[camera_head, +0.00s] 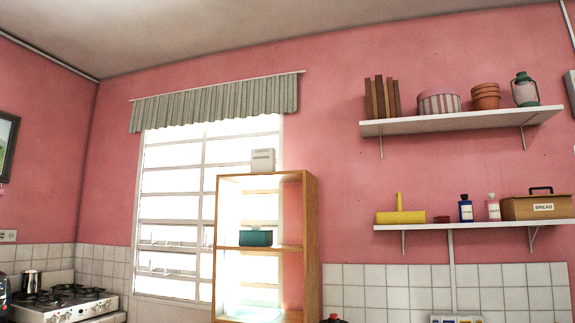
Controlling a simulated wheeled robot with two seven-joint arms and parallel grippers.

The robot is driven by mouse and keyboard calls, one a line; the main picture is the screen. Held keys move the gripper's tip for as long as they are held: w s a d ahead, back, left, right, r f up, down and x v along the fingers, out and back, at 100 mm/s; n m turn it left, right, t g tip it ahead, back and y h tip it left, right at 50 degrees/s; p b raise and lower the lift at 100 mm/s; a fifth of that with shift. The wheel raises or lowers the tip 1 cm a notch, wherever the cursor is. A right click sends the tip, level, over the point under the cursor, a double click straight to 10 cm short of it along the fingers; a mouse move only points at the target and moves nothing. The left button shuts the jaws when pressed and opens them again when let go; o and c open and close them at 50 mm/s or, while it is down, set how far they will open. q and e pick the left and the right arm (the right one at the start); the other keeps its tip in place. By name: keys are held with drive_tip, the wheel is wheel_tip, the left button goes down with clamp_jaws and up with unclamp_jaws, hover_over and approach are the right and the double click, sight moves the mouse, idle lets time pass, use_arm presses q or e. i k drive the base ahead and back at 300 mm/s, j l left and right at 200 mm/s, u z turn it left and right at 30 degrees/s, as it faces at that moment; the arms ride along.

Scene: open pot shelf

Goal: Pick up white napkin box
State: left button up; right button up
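A small white box (263,161), which looks like the napkin box, stands upright on top of the wooden open shelf (311,230). It sits in front of the bright window, and nothing touches it from the sides. Neither of my grippers shows in the head view, so their state and distance from the box cannot be seen.
A teal container (256,238) sits on the shelf's middle level. A stove (62,304) with a metal pot (32,282) is at lower left. Two white wall shelves (465,121) at right hold books, pots, a lantern, bottles and a bread box (537,207).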

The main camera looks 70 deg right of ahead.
sight(262, 160)
drive_tip(key=z, duration=2)
drive_tip(key=i+j, duration=0.1)
drive_tip(key=i, duration=0.4)
drive_tip(key=i+z, duration=0.15)
drive_tip(key=i, duration=0.4)
drive_tip(key=i+j, duration=0.2)
drive_tip(key=i, duration=0.3)
drive_tip(key=i+j+z, duration=0.1)
drive_tip(key=i, duration=0.45)
drive_tip(key=i+j+z, duration=0.1)
drive_tip(key=i, duration=0.4)
drive_tip(key=i+j, duration=0.35)
drive_tip(key=i, duration=0.15)
drive_tip(key=l+z, duration=0.05)
